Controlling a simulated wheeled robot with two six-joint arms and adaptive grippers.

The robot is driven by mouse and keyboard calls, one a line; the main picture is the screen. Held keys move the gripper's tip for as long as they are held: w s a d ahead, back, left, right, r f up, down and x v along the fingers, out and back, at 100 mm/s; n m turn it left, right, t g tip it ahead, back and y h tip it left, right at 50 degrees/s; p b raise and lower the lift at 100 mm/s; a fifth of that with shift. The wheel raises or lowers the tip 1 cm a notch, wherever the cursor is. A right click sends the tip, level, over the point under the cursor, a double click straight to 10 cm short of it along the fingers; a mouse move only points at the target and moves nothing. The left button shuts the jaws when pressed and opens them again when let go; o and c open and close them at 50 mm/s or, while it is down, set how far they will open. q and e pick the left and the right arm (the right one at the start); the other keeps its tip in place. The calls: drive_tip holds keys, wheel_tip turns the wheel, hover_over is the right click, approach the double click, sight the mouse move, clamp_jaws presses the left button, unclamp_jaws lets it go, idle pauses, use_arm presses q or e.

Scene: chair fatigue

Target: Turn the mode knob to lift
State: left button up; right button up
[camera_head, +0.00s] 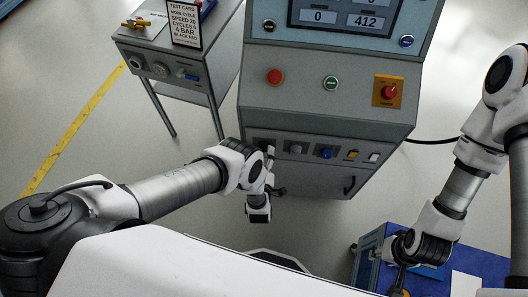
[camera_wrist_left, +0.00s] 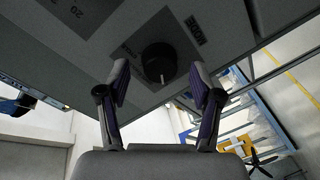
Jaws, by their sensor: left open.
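The mode knob (camera_wrist_left: 159,63) is round and black with a thin white pointer line. It sits on a dark square plate on the grey console panel, beside a "MODE" label (camera_wrist_left: 196,31) in the left wrist view. My left gripper (camera_wrist_left: 162,88) is open, with one finger on each side of the knob's outline; I see no clear contact. In the head view my left gripper (camera_head: 269,163) is at the left end of the console's lower panel and hides the knob. My right gripper (camera_head: 401,280) is low at the right, and its fingers are not clear.
The console (camera_head: 326,122) carries a screen, a red button (camera_head: 275,76), a green button (camera_head: 331,83) and an emergency stop (camera_head: 390,91). Other knobs line the lower panel to the right. A side table (camera_head: 180,58) stands left. A blue box (camera_head: 368,262) is beside my right arm.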

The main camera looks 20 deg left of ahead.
use_arm(q)
drive_tip(key=v, duration=0.6)
drive_tip(key=shift+s, duration=0.2)
